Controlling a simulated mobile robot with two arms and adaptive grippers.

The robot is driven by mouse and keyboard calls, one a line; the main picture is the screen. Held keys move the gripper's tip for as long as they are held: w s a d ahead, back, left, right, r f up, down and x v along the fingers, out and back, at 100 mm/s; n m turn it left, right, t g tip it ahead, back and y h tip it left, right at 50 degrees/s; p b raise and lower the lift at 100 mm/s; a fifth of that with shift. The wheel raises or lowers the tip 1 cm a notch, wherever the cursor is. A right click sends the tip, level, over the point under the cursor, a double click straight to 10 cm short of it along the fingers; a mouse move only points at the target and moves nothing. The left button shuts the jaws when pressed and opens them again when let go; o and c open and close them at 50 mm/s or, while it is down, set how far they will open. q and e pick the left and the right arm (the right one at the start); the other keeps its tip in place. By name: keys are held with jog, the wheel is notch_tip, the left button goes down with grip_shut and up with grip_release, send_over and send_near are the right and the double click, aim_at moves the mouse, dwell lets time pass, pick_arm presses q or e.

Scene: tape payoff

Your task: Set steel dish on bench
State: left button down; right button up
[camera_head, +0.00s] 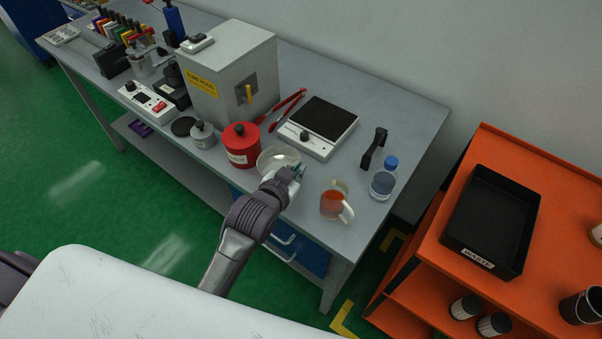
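The steel dish (275,158) is a shallow, round, shiny bowl at the front edge of the grey bench (347,175), just right of the red canister. My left gripper (295,173) is at the dish's near right rim, its fingertips overlapping the rim in this view. Whether the fingers are closed on the rim is too small to tell. I also cannot tell whether the dish touches the bench top or is slightly above it. My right gripper is not in view.
A red canister (241,146) stands close left of the dish. A hotplate (318,126) and red tongs (281,108) lie behind it. A mug of amber liquid (332,203) and a bottle (383,181) stand to the right. An orange cart (541,197) is far right.

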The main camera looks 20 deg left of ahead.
pick_arm(q)
jog(key=shift+w+d+f, duration=0.35)
jog(key=shift+w+f, duration=0.1)
jog(key=shift+w, duration=0.3)
notch_tip(320, 180, down, 4)
jog(key=shift+f, duration=0.1)
jog(key=c, duration=1.3)
grip_release()
jog(key=shift+s, duration=0.1)
jog(key=v, duration=1.2)
jog(key=shift+b, duration=0.3)
